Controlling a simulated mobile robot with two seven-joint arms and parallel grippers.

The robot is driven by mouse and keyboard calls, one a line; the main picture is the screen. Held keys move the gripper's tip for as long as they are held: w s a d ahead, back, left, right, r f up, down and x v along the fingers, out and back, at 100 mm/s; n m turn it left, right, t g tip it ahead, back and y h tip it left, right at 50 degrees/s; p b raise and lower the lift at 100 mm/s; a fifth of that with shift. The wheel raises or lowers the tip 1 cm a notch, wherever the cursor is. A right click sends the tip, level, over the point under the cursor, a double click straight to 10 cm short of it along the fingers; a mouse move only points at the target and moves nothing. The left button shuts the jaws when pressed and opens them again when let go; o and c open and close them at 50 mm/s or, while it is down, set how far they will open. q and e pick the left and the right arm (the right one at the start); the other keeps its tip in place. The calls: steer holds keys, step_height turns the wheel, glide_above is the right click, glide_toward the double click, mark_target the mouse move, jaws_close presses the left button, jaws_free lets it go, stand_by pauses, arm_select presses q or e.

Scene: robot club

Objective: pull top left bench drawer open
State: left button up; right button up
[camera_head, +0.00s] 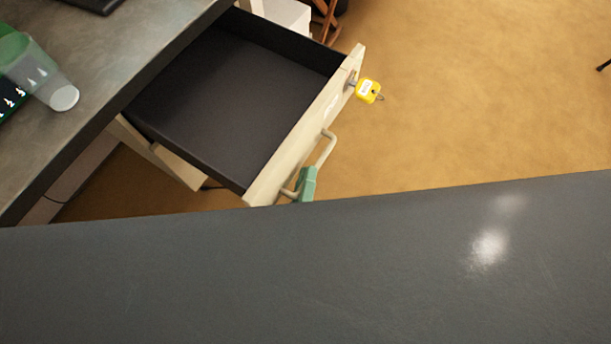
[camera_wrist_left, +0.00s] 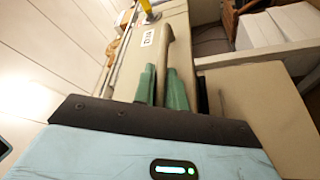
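The top bench drawer (camera_head: 235,95) stands far out from the bench in the head view. Its dark inside looks empty. Its cream front (camera_head: 300,135) carries a bar handle (camera_head: 328,150). A green fingertip of my left gripper (camera_head: 307,184) shows at the near end of the handle. In the left wrist view the two green fingers of my left gripper (camera_wrist_left: 160,88) lie on either side of the handle (camera_wrist_left: 167,50), closed on it. The rest of that gripper is hidden in the head view. My right gripper is not in view.
A yellow key tag (camera_head: 368,91) hangs at the drawer front's far end. White boxes (camera_wrist_left: 278,25) show in the left wrist view.

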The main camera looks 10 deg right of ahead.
arm_select(q)
steer(key=shift+o, duration=0.5)
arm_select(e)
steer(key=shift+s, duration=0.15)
arm_select(q)
steer(key=shift+s+a+f, duration=0.1)
steer(key=shift+s+a, duration=0.05)
steer(key=shift+s, duration=0.1)
steer(key=b+v, duration=0.1)
steer(key=v, duration=0.6)
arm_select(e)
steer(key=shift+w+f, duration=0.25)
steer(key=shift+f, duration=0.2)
arm_select(q)
steer(key=shift+s, duration=0.1)
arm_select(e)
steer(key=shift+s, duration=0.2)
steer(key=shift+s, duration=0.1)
